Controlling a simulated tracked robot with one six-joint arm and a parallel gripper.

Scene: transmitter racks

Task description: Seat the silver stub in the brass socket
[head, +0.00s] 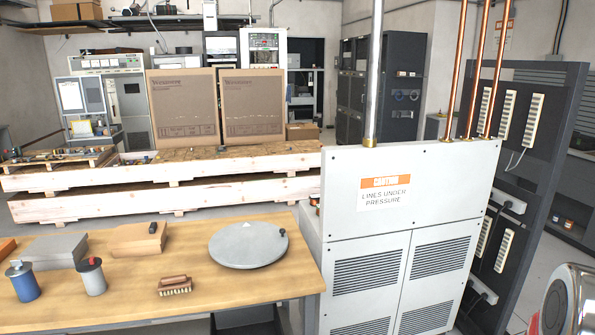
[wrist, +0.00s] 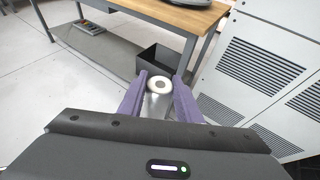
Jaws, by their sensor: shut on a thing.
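My gripper (wrist: 160,80) has two purple fingers, shut on the silver stub (wrist: 157,104) in the wrist view. The stub is a smooth cylinder. Its far end shows a pale ring around a darker centre. The fingers lie on either side of it, and its near end is hidden behind the gripper body. My gripper does not show clearly in the head view. I cannot pick out an empty brass socket in either view. In the head view, brass collars (head: 370,142) sit at the foot of a silver pipe (head: 374,75) on the grey cabinet.
A dark open box (wrist: 165,60) is beyond the stub.

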